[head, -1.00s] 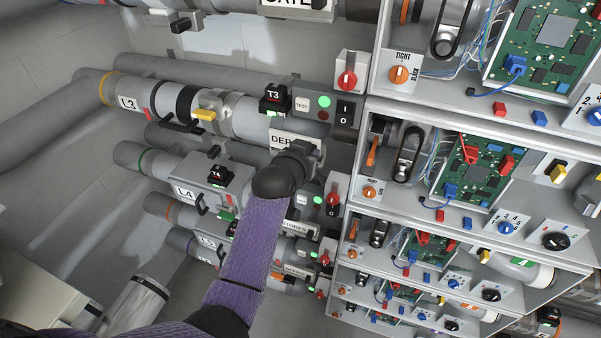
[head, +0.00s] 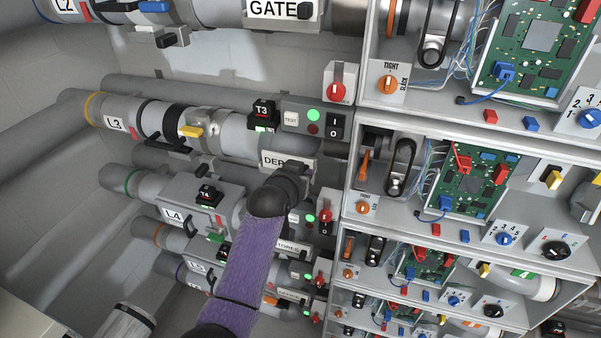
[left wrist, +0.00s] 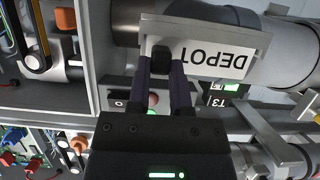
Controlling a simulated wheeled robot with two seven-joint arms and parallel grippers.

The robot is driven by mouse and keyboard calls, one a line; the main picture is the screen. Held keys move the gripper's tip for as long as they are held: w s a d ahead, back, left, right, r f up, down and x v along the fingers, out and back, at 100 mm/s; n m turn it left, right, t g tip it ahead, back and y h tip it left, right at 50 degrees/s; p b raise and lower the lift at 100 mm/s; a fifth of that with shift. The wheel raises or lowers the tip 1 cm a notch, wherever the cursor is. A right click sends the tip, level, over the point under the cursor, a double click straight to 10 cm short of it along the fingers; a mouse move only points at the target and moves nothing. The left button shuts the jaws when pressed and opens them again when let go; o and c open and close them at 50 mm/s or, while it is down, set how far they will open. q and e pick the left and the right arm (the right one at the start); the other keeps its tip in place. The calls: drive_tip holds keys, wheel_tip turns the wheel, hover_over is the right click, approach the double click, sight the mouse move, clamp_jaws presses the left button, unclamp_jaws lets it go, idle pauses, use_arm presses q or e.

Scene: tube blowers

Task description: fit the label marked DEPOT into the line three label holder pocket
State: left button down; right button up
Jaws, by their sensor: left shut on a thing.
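The white label marked DEPOT (head: 273,161) is at the line three pipe, below the T3 unit (head: 263,113). In the left wrist view the DEPOT label (left wrist: 215,60) appears upside down, with a black tab at one end. My left gripper (left wrist: 162,75) is shut on that tab. A grey frame, the label holder (left wrist: 262,45), shows around the label's edges; I cannot tell whether the label is fully seated in its pocket. In the head view my left gripper (head: 302,170) partly hides the label's right end. My right gripper is not in view.
The grey TEST box (head: 302,119) with a switch sits just above the label. A red knob (head: 338,92) and the shelves of circuit boards (head: 470,185) stand to the right. The L4 pipe unit (head: 190,215) lies below left. A GATE label (head: 272,9) is above.

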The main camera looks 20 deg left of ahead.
use_arm(q)
drive_tip(key=shift+f, duration=0.25)
drive_tip(key=shift+c, duration=2.3)
unclamp_jaws()
drive_tip(key=v, duration=1)
